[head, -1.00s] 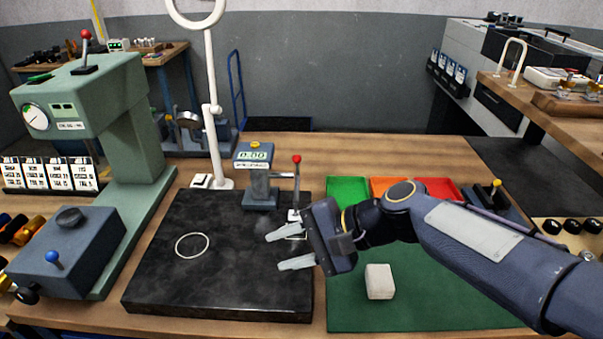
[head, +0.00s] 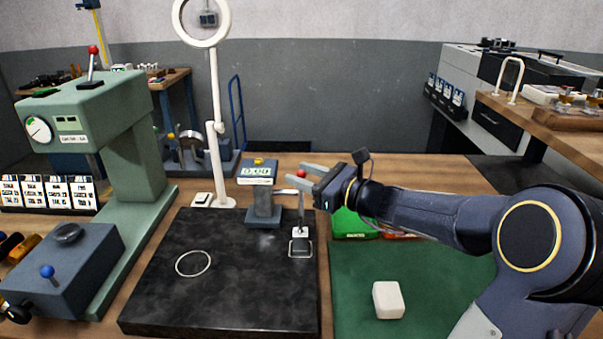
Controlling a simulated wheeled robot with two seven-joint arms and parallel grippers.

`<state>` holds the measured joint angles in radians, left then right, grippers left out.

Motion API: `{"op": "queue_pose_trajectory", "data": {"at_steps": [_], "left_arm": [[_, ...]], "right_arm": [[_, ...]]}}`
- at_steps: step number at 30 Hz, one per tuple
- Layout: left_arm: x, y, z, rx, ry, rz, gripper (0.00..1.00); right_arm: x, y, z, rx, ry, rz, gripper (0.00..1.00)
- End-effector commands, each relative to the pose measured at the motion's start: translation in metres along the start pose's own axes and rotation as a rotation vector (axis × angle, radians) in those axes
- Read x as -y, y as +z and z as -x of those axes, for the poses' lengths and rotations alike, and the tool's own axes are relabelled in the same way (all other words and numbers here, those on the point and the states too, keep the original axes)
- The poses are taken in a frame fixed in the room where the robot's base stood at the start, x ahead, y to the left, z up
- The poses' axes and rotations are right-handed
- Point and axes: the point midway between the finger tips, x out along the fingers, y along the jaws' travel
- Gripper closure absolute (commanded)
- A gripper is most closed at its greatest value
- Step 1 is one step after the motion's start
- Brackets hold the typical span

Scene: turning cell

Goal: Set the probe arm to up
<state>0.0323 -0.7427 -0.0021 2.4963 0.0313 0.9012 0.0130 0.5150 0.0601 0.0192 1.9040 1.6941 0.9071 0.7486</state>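My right gripper (head: 304,175) is level with the red ball. Its two pale fingers are apart, pointing left, and the ball shows between them. I cannot tell whether either finger touches it. My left gripper is not in view.
A green press (head: 134,150) stands at the left, and a white ring lamp stand (head: 214,120) is behind the plate. A white block (head: 388,300) lies on the green mat (head: 350,275). A green tray (head: 350,224) is partly hidden by my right arm.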

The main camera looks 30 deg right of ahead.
Motion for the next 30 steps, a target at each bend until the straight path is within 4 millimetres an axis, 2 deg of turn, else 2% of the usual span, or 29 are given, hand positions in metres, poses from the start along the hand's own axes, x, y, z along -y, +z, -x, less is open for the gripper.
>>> {"op": "queue_pose_trajectory", "data": {"at_steps": [3, 11, 18, 20, 30], "left_arm": [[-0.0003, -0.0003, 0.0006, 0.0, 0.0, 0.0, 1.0], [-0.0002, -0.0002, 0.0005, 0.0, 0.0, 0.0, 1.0], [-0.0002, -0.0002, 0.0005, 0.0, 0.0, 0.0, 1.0], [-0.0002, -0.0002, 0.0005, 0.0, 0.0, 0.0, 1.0], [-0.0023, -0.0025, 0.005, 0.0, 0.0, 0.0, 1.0]], "right_arm": [[-0.0003, 0.0004, -0.0065, 0.001, 0.001, 0.001, 0.62], [-0.0003, 0.0002, -0.0073, 0.0, 0.0, 0.001, 0.63], [-0.0004, 0.0001, -0.0071, 0.0, 0.0, 0.001, 0.94], [-0.0004, 0.0001, -0.0071, 0.0, 0.0, 0.001, 1.0], [0.0004, 0.0023, -0.0075, -0.007, 0.001, -0.008, 1.0]]}}
